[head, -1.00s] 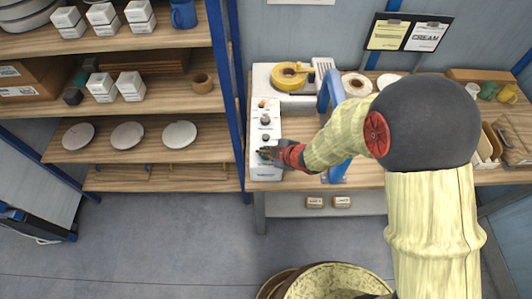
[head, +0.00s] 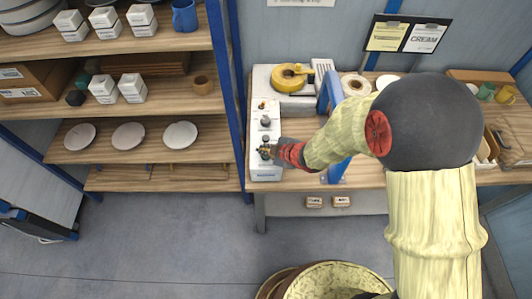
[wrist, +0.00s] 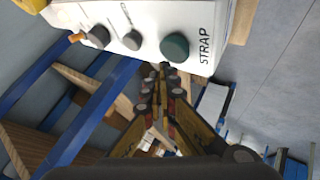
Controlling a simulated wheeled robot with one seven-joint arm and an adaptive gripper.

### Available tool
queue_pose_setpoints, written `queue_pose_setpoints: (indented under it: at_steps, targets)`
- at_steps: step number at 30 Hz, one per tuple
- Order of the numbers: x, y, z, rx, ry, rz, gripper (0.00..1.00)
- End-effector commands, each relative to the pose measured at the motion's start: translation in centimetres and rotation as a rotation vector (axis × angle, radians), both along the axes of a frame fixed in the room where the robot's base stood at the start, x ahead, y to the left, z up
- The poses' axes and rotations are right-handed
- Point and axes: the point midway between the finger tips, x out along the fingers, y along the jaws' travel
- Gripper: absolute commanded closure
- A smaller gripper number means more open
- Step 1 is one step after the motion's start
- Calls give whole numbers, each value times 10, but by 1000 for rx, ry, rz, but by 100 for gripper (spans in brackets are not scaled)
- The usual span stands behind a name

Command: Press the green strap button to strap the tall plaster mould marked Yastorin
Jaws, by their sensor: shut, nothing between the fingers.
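The green strap button (wrist: 174,47) is a dark green round cap beside the printed word STRAP on the white control panel (wrist: 150,18). In the head view the panel (head: 257,112) stands at the left end of the workbench, and my gripper hides part of its lower half. My gripper (head: 263,150) is shut and empty over that part. In the wrist view its fingertips (wrist: 164,68) are together, just below the button in the picture; I cannot tell whether they touch it. I can read no Yastorin mark on any mould.
A blue arch (head: 324,98) stands right of the panel, close to my arm. Shelves with several white labelled blocks (head: 131,87) stand at the left.

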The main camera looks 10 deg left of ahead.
Motion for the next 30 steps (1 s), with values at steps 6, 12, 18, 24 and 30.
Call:
queue_pose_setpoints:
  at_steps: [6,12,18,24,30]
  targets:
    - [0,0,4,0,0,0,100]
    - [0,0,23,1,-1,1,100]
    - [0,0,41,1,-1,1,100]
    - [0,0,52,0,-1,1,100]
    - [0,0,50,0,-1,1,100]
